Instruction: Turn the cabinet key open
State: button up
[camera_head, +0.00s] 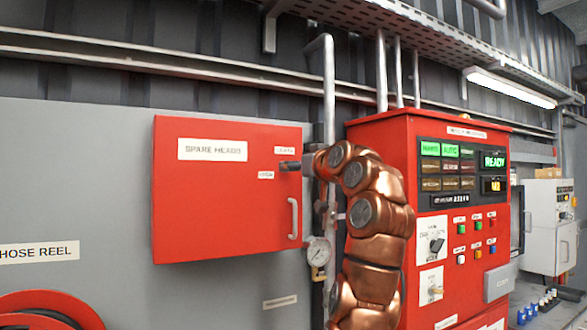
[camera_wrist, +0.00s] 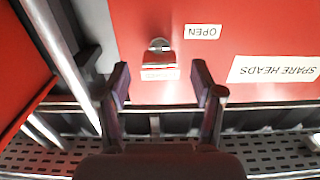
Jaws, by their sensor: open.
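The red cabinet (camera_head: 225,215), labelled SPARE HEADS, hangs on the grey wall in the head view, its door shut. In the wrist view the cabinet face (camera_wrist: 240,40) appears upside down. A small round metal lock with what looks like the key (camera_wrist: 159,46) sits on it, above a pale and red piece that I cannot identify. An OPEN label (camera_wrist: 202,31) is beside it. My gripper (camera_wrist: 160,82) is open, its two dark fingers on either side of the lock area and apart from it. In the head view my gripper (camera_head: 290,165) hides the lock.
A pale door handle (camera_head: 293,218) is below the lock. A vertical pipe (camera_head: 329,90) and a pressure gauge (camera_head: 318,252) stand just right of the cabinet. The red control panel (camera_head: 375,135) is behind my arm. A red hose reel (camera_head: 55,305) is at lower left.

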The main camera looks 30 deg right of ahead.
jog(key=s, duration=0.7)
jog(key=shift+s+a, duration=0.2)
jog(key=shift+a, duration=0.1)
dwell(0.3)
